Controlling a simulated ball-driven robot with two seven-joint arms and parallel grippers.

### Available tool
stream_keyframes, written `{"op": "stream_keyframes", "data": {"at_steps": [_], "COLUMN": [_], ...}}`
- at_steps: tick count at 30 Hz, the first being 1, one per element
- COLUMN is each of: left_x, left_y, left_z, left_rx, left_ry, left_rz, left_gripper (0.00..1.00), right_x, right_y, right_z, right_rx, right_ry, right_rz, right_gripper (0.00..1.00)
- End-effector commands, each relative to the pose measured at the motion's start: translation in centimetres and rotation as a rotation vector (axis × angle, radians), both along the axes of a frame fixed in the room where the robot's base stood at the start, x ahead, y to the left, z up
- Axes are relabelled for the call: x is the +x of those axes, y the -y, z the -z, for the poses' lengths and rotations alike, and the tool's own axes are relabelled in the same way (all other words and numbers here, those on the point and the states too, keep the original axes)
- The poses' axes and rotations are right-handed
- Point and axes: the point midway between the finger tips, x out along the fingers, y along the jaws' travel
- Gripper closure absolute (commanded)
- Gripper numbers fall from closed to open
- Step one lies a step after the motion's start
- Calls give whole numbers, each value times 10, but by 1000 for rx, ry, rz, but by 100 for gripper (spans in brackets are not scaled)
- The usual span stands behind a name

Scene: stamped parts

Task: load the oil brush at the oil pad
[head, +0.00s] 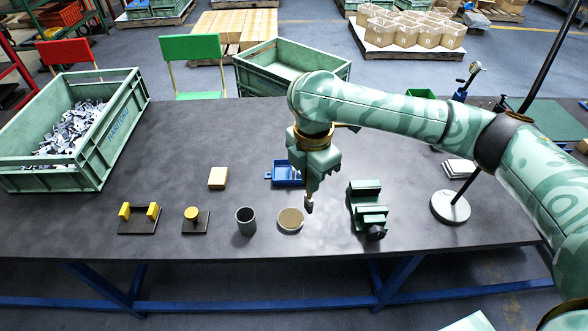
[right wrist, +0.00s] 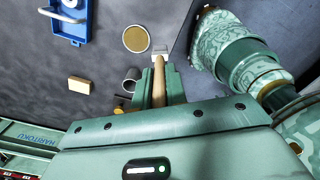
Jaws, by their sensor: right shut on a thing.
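My right gripper (head: 312,176) is shut on the oil brush, above the table just right of the oil pad. In the right wrist view the brush's wooden handle (right wrist: 158,78) lies between the green fingers (right wrist: 160,96), with its pale flat tip (right wrist: 160,50) past them. In the head view the brush tip (head: 309,205) points down. The tip looks apart from the pad. My left gripper is out of view.
A dark cup (head: 246,222) stands left of the pad, a green vise (head: 368,212) right of it. A blue tray (head: 285,174) and a tan block (head: 217,178) lie behind. Two fixtures with yellow parts (head: 139,218) stand left. A lamp base (head: 450,207) is right. A green crate (head: 110,139) holds metal parts.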

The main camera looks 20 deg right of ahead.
Motion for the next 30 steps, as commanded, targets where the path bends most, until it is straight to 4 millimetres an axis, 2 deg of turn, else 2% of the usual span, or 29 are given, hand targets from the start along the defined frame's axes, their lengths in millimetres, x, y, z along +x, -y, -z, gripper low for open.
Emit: {"op": "stream_keyframes", "data": {"at_steps": [3,9,15,18,21,26,30], "left_x": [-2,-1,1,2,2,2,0], "left_y": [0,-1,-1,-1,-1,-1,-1], "left_z": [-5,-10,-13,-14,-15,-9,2], "left_rx": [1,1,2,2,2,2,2], "left_ry": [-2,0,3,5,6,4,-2], "left_rz": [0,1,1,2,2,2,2], "left_gripper": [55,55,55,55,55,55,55], "right_x": [17,42,57,61,63,64,64], "right_y": [-6,-14,-19,-21,-21,-21,-21], "right_z": [8,24,39,45,48,55,67], "right_rx": [0,1,2,1,1,1,1], "right_ry": [-2,-1,1,1,1,1,1], "right_rz": [-392,-1068,-1613,-1786,-1886,-1934,-1934], "right_gripper": [100,100,100,100,100,100,100]}}
